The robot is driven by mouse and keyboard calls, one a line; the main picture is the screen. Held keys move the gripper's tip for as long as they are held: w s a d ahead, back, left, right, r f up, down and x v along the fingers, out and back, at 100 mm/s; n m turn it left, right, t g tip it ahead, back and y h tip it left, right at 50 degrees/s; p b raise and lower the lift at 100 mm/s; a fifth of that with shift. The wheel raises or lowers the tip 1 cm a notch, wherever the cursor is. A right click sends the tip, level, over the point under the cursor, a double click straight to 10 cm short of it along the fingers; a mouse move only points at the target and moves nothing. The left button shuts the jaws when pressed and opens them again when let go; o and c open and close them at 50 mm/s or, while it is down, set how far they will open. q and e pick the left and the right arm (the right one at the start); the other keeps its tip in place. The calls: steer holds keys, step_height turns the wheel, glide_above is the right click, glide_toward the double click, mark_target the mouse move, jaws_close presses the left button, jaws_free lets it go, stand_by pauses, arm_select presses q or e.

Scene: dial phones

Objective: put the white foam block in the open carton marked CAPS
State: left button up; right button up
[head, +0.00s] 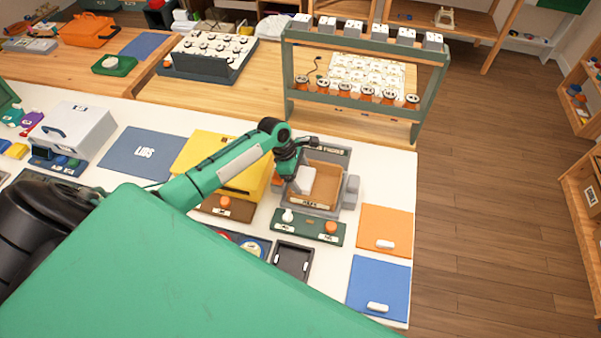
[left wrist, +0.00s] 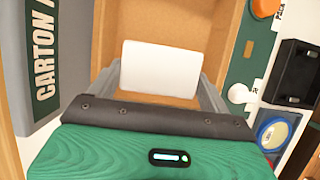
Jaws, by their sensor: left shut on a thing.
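The white foam block (head: 305,179) is held between the fingers of my left gripper (head: 295,176), which is shut on it. In the left wrist view the block (left wrist: 160,66) sits between the two grey fingers, against the brown inside of the open carton (left wrist: 165,18). In the head view the carton (head: 328,186) stands in a grey holder, and the block is at its left part. I cannot tell whether the block touches the carton's floor. The label on the carton's front is too small to read surely. My right gripper is not in view.
A green panel (head: 322,240) with a white knob and an orange knob lies in front of the carton. A yellow case (head: 212,152) stands to its left. Orange (head: 386,224) and blue (head: 378,280) pads lie at the right. A grey panel marked CARTON (left wrist: 38,60) borders the carton.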

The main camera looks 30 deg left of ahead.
arm_select(q)
steer(key=o, duration=0.7)
steer(key=shift+c, duration=0.2)
steer(key=shift+r+b, duration=0.45)
steer(key=shift+r, duration=0.1)
steer(key=b+v, duration=0.1)
steer(key=v, duration=1.1)
steer(key=shift+b, duration=0.4)
steer(key=shift+s, duration=0.1)
